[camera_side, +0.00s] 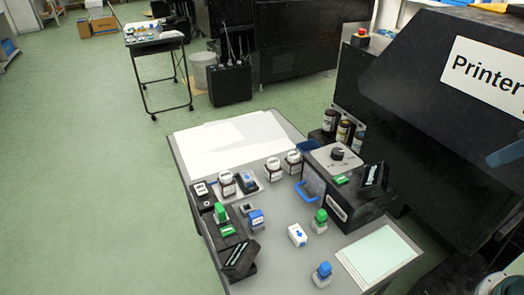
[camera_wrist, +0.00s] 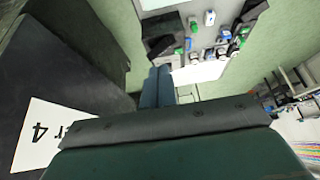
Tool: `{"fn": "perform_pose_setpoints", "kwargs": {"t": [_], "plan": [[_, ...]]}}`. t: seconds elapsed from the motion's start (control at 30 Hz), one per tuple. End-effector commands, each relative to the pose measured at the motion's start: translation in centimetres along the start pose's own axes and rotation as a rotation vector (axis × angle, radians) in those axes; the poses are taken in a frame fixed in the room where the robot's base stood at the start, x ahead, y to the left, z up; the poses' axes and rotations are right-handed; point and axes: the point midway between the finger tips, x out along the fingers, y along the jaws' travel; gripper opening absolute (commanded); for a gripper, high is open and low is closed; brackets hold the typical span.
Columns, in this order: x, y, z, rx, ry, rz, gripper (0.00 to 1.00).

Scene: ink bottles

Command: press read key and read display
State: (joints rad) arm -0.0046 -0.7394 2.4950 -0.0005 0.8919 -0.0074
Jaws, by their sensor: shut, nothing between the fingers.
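A black unit with a tilted display (camera_side: 241,257) stands at the table's front left, with a green key (camera_side: 228,230) behind it. A second black unit with a tilted display (camera_side: 373,178) stands at the right, with a green key (camera_side: 341,180) and a round knob (camera_side: 338,153) beside it. Both displays are too small to read. I cannot tell which key is the read key. My gripper (camera_wrist: 158,84) is shut and empty in the wrist view, well away from the table. A blue tip at the right edge of the side view (camera_side: 507,152) appears to be my gripper, by the printer.
The grey table (camera_side: 280,240) holds several ink bottles (camera_side: 227,183), blue- and green-topped stamps (camera_side: 320,220) and paper sheets (camera_side: 379,255). The large black printer (camera_side: 440,110) borders its right side. Dark bottles (camera_side: 330,121) stand at the back. The table's middle has free room.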

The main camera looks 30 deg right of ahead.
Motion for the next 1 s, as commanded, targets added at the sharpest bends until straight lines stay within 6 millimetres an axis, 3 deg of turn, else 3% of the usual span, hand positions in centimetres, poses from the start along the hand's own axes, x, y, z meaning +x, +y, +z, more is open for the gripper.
{"fn": "perform_pose_setpoints", "kwargs": {"t": [0.27, 0.47, 1.0], "plan": [[0.9, -0.9, -2.6, -0.088, 0.014, -0.021, 0.0], [2.3, -2.2, -5.9, -0.199, 0.039, -0.047, 0.0], [8.0, -8.1, -14.1, -0.518, 0.124, -0.123, 0.0]]}}
